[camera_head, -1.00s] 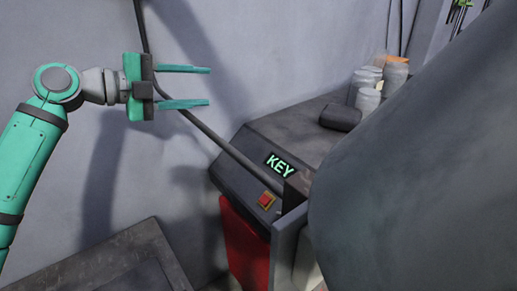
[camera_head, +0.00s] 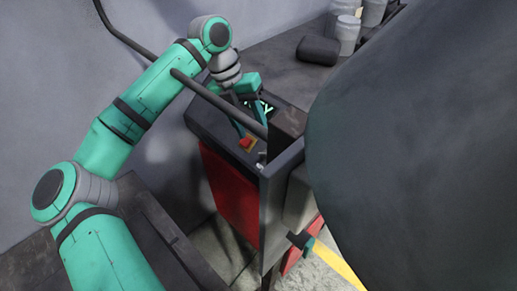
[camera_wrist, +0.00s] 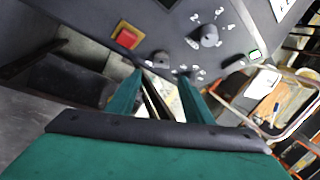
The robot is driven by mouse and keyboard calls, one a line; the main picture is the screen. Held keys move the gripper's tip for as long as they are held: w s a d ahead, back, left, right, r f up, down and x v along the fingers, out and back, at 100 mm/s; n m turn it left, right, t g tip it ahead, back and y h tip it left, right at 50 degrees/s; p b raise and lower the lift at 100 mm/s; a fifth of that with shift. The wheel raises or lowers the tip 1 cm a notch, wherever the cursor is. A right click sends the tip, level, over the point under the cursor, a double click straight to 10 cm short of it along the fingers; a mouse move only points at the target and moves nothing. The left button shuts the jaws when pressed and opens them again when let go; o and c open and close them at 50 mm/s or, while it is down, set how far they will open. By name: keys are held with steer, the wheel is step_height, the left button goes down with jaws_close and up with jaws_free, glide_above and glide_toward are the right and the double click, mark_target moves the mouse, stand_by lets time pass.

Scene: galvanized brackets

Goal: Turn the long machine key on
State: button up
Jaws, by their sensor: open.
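My gripper (camera_head: 252,125) is open and points down at the dark control panel (camera_head: 208,118), partly behind a dark pole. In the wrist view, its two green fingers (camera_wrist: 161,74) stand apart near the panel's edge. A small grey round fitting (camera_wrist: 159,60) lies just beyond the gap between the fingertips. It may be the key switch, but the key's shape is not clear. In the head view a small pale metal piece (camera_head: 261,160) shows at the panel's front edge. The green KEY sign (camera_head: 268,109) is mostly hidden by my gripper.
A red button on a yellow base (camera_wrist: 127,36) sits left of the fitting. It also shows in the head view (camera_head: 246,142). A dark knob with pale marks around it (camera_wrist: 209,35) is to the right. A large grey rounded body (camera_head: 410,150) blocks the right side.

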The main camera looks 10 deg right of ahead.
mark_target(263, 152)
steer(key=x, duration=0.9)
steer(key=shift+d, duration=0.15)
steer(key=c, duration=1)
